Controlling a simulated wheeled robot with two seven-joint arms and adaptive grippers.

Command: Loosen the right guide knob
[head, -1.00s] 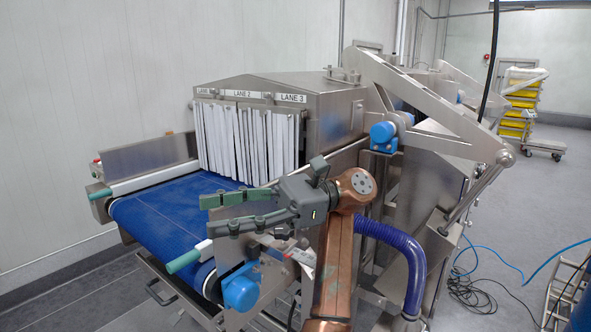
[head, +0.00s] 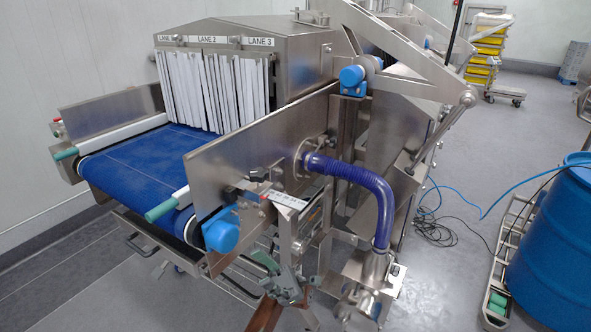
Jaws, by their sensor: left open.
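A small black knob (head: 258,174) sits on a fitting at the near steel side plate (head: 230,155), above the blue belt motor. I cannot tell for certain that it is the right guide knob. The near guide rail (head: 181,193) is white with a teal end and lies along the near belt edge. The far guide rail (head: 105,138) runs along the other edge. My left gripper (head: 264,272) is low at the bottom centre, below and apart from the knob, with its jaws open and nothing seen between them. My right gripper is not in view.
The blue belt (head: 140,165) runs into white strip curtains (head: 215,92). A blue motor (head: 221,231) and a purple hose (head: 355,175) stick out near my arm. A blue barrel (head: 555,245) stands at the right. Cables lie on the floor.

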